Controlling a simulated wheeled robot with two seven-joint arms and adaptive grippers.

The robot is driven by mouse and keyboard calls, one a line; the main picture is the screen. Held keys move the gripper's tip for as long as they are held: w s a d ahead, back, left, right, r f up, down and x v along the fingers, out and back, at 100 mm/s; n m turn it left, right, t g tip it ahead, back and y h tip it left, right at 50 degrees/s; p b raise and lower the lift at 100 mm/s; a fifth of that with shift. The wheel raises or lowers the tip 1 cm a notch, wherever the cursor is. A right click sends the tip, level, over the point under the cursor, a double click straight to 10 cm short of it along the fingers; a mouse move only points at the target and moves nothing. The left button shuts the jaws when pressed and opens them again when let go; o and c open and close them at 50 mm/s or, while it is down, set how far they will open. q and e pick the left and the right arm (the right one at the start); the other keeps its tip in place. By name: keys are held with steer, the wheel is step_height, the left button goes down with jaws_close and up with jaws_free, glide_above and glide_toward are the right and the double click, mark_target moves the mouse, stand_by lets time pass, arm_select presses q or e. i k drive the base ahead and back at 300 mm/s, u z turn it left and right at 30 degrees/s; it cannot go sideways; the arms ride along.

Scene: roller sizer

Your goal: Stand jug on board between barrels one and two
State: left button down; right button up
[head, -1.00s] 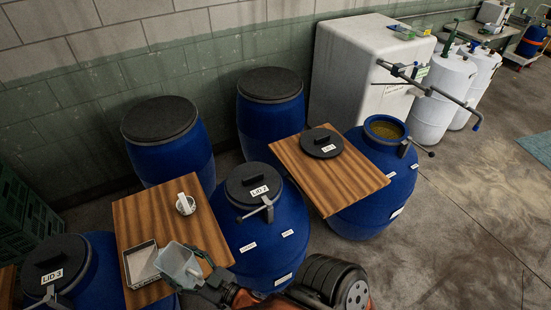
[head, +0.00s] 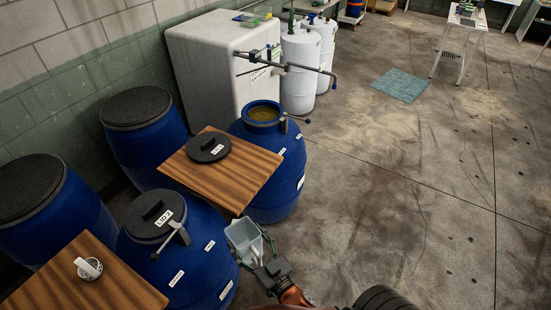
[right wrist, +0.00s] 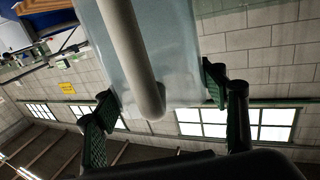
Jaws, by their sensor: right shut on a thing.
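The pale translucent jug (head: 243,236) is in my right gripper (head: 262,258), in front of the right side of barrel two. In the right wrist view the jug (right wrist: 180,45) and its handle fill the space between the fingers (right wrist: 160,95). Barrel two (head: 185,250) is blue and closed by the lid marked LID 2. Barrel one (head: 287,180) is blue and open, with brownish contents. A wooden board (head: 238,183) spans between them, with a black lid (head: 208,147) on its far part. The board's near part is bare. My left gripper is out of view.
Another wooden board (head: 110,285) at lower left bears a small white cup (head: 89,268). Two closed blue barrels (head: 145,130) stand by the wall. A white tank (head: 215,65) with a pipe arm (head: 290,67) stands behind barrel one.

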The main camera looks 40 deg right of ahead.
mark_target(243, 181)
steer(key=z, duration=0.55)
steer(key=i, duration=1)
